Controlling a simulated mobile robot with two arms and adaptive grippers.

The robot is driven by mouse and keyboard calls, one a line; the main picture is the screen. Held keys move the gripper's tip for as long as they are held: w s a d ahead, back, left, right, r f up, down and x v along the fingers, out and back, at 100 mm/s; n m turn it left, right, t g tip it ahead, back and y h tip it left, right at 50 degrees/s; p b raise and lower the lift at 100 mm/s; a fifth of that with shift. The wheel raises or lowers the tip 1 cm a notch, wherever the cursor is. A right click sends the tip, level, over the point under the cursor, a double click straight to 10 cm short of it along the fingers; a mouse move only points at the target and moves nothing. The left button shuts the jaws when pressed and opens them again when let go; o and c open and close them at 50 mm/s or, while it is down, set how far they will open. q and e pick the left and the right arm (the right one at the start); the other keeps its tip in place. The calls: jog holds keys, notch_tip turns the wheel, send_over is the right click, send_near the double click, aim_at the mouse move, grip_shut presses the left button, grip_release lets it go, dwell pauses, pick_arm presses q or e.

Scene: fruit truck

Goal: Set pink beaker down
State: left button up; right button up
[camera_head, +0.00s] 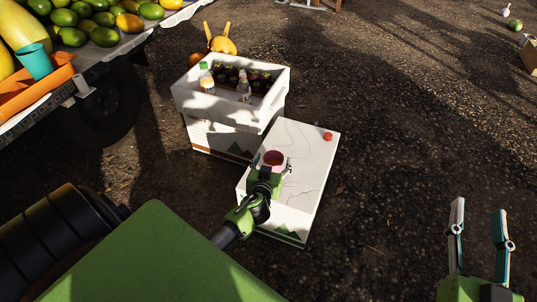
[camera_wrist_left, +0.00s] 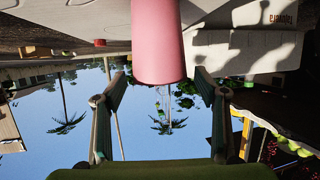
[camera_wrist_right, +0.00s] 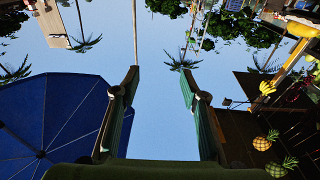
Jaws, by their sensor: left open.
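The pink beaker (camera_head: 273,155) stands upright on the white top of a low box (camera_head: 306,150), seen from above in the head view. My left gripper (camera_head: 274,169) is at the beaker's near side and open, with a finger toward each side. In the left wrist view, which is upside down, the beaker (camera_wrist_left: 158,42) meets the white surface. There the open left fingers (camera_wrist_left: 158,82) show clear gaps to both sides of the beaker. My right gripper (camera_head: 479,212) is open and empty at the lower right, well away from the box. It shows open in the right wrist view (camera_wrist_right: 160,80).
A red knob (camera_head: 328,136) sits at the box top's far right corner. A white cooler (camera_head: 228,115) with several bottles stands behind left. A fruit stand with a teal cup (camera_head: 34,62) and an orange crate (camera_head: 38,92) is upper left.

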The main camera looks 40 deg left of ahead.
pick_arm(q)
jog(key=p+v, duration=0.2)
jog(key=v, duration=0.8)
jog(key=s+d+r+m+h, duration=0.2)
jog(key=d+r+m+h, duration=0.1)
jog(key=d+r, duration=0.6)
jog(key=s+d+r+m+t+h, duration=0.1)
jog(key=s+d+r+m+h, duration=0.2)
jog(key=d+r+h, duration=0.3)
jog(key=d+r+m, duration=0.1)
jog(key=d+r, duration=0.2)
jog(key=d, duration=0.1)
jog(key=shift+m, duration=0.3)
pick_arm(e)
notch_tip(320, 180, down, 10)
jog(key=s+d+g+h, duration=0.1)
jog(key=g, duration=0.4)
jog(key=shift+s+d+r+h, duration=0.25)
jog(key=shift+s+d+h, duration=0.05)
jog(key=shift+d+h, duration=0.1)
pick_arm(q)
jog(key=shift+f, duration=0.1)
